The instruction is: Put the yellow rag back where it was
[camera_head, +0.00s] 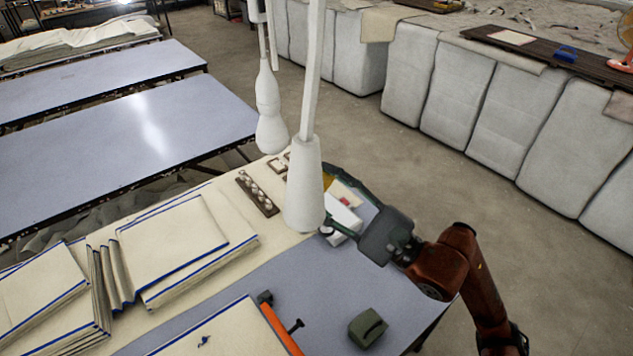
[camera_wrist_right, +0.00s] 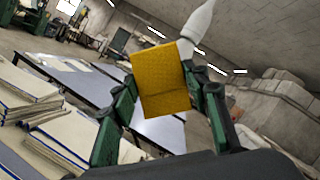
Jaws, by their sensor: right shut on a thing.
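The yellow rag (camera_wrist_right: 162,85) is held up as a flat, folded piece between the two green fingers of my right gripper (camera_wrist_right: 161,72) in the right wrist view. In the head view, only a small yellow corner of the rag (camera_head: 328,181) shows beside the hanging white cone. My right gripper (camera_head: 335,203) is over the far right end of the table, shut on the rag, with its fingertips partly hidden by the cone. The rag appears raised off the table. My left gripper is not in view.
White hanging cones (camera_head: 304,190) come down close to my right gripper. Folded cream cloths with blue edges (camera_head: 172,242) lie at left. A rack of small spools (camera_head: 257,194), an orange-handled tool (camera_head: 281,330) and a green block (camera_head: 367,327) are on the table (camera_head: 330,290). Bare tabletop lies between.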

